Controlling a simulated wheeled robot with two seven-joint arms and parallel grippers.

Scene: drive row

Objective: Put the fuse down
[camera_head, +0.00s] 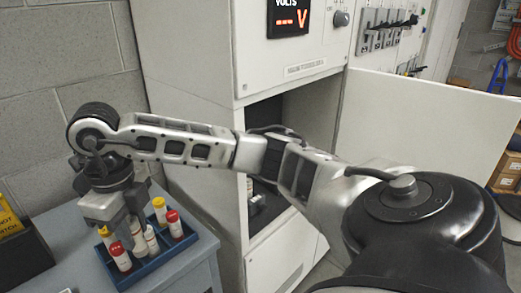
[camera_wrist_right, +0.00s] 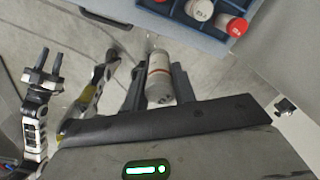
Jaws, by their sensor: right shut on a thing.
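My right gripper (camera_head: 125,222) points down at the blue tray (camera_head: 160,262) on the grey bench. In the right wrist view my right gripper (camera_wrist_right: 160,88) is shut on a pale fuse (camera_wrist_right: 159,76) with a tan band. In the head view the fingers and other fuses crowd together, so I cannot tell how high the held fuse is. Red-capped fuses (camera_head: 120,257) and a yellow-capped fuse (camera_head: 159,209) stand in the tray. The right wrist view shows the tray (camera_wrist_right: 210,32) at the top. My left gripper (camera_wrist_right: 48,66) shows there at the left, fingers apart and empty.
A white cabinet (camera_head: 190,60) with a lit volt display (camera_head: 289,18) stands behind my right arm. Its lower compartment is open and its door (camera_head: 425,125) is swung out right. A dark box with a yellow sign (camera_head: 10,220) sits left of the tray.

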